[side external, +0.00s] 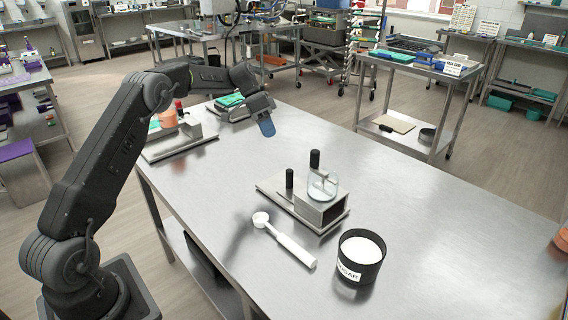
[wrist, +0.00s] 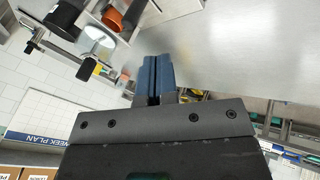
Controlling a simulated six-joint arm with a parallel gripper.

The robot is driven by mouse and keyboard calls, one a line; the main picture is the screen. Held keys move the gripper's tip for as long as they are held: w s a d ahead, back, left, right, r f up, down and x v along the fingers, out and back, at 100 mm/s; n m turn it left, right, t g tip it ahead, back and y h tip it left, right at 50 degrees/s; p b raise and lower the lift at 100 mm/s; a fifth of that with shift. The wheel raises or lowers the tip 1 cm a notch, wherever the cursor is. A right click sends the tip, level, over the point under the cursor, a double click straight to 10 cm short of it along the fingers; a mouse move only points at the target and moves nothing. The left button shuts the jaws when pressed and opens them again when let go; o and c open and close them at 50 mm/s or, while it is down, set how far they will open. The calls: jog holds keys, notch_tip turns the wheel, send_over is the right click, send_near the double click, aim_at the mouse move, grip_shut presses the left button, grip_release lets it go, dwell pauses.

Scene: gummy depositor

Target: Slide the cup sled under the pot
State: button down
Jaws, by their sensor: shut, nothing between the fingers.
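My gripper (side external: 267,128) is shut and empty, above the far part of the steel table; its blue fingers also show together in the wrist view (wrist: 157,75). A clear pot (side external: 322,184) stands on a steel housing (side external: 327,211) with an open front, on a flat base with two black knobs, well in front of my gripper. At the far left, partly behind my arm, is a second steel station (side external: 180,149) with an orange cylinder (side external: 168,118) and a red-topped part. An orange cylinder (wrist: 112,17) shows in the wrist view. I cannot tell which part is the cup sled.
A white scoop (side external: 290,247) lies in front of the pot's station. A black tub labelled sugar (side external: 361,257), filled with white, stands to its right. The table's right side and the middle between my gripper and the pot are clear. A steel cart (side external: 418,66) stands behind.

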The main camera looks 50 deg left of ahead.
jog(key=a+m, duration=0.1)
jog(key=a, duration=0.1)
send_near(301, 182)
jog(key=shift+s+a+f+t+h, duration=0.2)
jog(key=shift+s+a+f, duration=0.1)
jog(key=shift+a+f, duration=0.15)
jog(key=shift+s+a+f+t+h, duration=0.1)
jog(key=shift+s+a+f+h, duration=0.1)
jog(key=shift+s+a+f, duration=0.25)
jog(key=shift+s+d+f, duration=0.1)
jog(key=shift+s+d, duration=0.1)
jog(key=shift+d, duration=0.4)
jog(key=shift+s+d, duration=0.2)
jog(key=shift+d, duration=0.4)
jog(key=shift+s+d, duration=0.35)
jog(key=shift+d, duration=0.25)
jog(key=shift+d, duration=1.95)
